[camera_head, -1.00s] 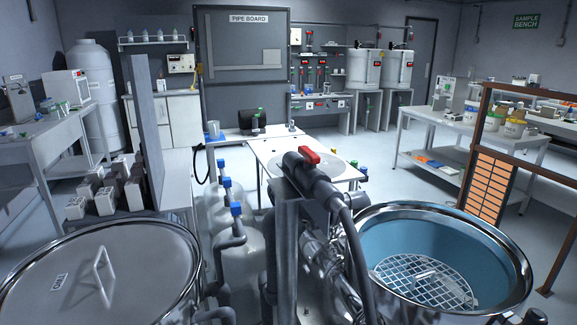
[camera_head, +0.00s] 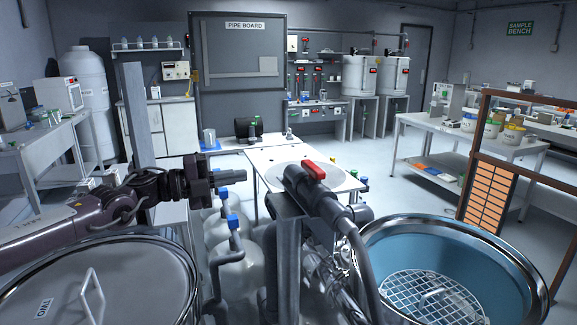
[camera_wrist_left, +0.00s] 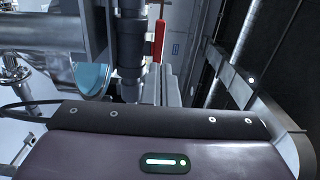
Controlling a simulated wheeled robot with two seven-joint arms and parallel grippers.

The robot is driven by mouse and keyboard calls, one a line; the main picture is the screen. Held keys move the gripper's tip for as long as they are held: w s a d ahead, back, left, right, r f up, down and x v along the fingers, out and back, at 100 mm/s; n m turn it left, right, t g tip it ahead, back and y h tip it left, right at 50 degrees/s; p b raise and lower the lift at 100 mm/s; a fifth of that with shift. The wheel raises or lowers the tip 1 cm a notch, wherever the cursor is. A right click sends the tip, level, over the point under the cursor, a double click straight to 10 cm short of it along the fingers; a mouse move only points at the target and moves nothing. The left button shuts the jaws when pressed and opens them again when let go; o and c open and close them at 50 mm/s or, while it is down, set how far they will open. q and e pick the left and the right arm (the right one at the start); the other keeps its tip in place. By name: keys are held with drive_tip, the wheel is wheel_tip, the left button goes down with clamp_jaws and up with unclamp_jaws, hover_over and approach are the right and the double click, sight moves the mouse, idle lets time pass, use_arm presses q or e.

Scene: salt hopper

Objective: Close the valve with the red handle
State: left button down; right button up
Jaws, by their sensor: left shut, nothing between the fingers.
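The red handle (camera_head: 315,170) sits on top of a dark grey valve and pipe (camera_head: 328,205), in the middle of the head view. It lies roughly along the pipe. In the left wrist view the red handle (camera_wrist_left: 158,40) shows upright beside a dark vertical pipe (camera_wrist_left: 131,50). My left gripper (camera_head: 243,174) is shut and empty. It points right, to the left of the valve and apart from the red handle. My right gripper is not in view.
A grey post (camera_head: 289,265) stands below the valve. An open steel vessel with a blue inside (camera_head: 400,245) and a grid is at right. A lidded vessel (camera_head: 130,290) is at left, under my left arm. Blue-capped pipes (camera_head: 234,222) rise between them.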

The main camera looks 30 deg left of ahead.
use_arm(q)
drive_tip(key=shift+s+a+r, duration=0.1)
drive_tip(key=shift+s+r, duration=0.1)
drive_tip(key=shift+r, duration=0.15)
drive_tip(key=p, duration=0.8)
approach(304, 165)
drive_tip(key=x, duration=0.5)
drive_tip(key=shift+w+d+r, duration=0.25)
drive_tip(key=shift+w+d, duration=0.05)
drive_tip(key=shift+w+d+f+p, duration=0.2)
drive_tip(key=shift+w+d+p, duration=0.1)
drive_tip(key=shift+w+d, duration=0.1)
